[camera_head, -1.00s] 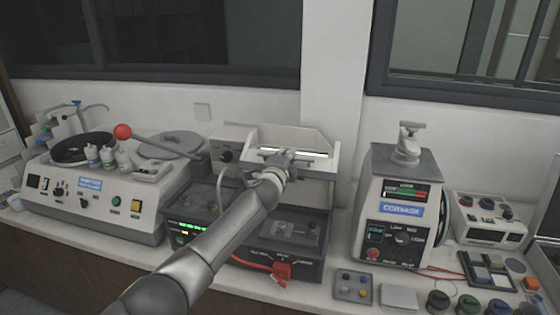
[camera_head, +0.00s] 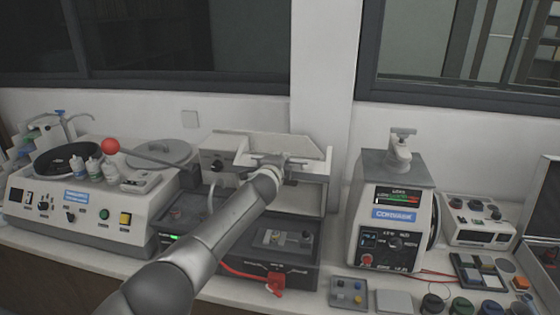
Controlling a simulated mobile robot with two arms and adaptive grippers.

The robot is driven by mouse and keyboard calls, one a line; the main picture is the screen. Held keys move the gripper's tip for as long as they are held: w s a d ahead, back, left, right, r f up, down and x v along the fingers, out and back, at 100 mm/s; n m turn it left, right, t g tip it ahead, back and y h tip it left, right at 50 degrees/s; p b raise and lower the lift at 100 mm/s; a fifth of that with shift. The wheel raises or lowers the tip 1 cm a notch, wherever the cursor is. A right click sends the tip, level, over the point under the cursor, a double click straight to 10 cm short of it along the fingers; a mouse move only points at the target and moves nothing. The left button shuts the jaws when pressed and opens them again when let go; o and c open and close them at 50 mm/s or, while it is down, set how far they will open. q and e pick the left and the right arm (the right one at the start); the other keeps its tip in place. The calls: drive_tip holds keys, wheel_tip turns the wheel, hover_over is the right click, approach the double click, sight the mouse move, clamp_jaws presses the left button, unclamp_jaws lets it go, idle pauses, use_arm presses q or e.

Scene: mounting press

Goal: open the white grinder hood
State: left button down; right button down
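The white grinder hood (camera_head: 310,148) is at the centre back, against the wall. It stands raised above the dark bed of the grinder (camera_head: 312,248), and the bed shows open below it. My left arm reaches in from the bottom left. My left gripper (camera_head: 284,162) is at the middle of the hood's front, overlapping its edge. The gripper is small and seen from behind, so I cannot tell whether its fingers are closed on the hood or only touch it. My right gripper is not in view.
A white and grey press (camera_head: 393,215) stands close at right. A red cable (camera_head: 276,283), a small button box (camera_head: 348,292) and several coloured jars lie in front.

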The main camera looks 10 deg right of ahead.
use_arm(q)
drive_tip(key=c, duration=1.5)
unclamp_jaws()
drive_tip(key=shift+s, duration=0.15)
drive_tip(key=shift+v, duration=5.9)
drive_tip(key=shift+a, duration=0.1)
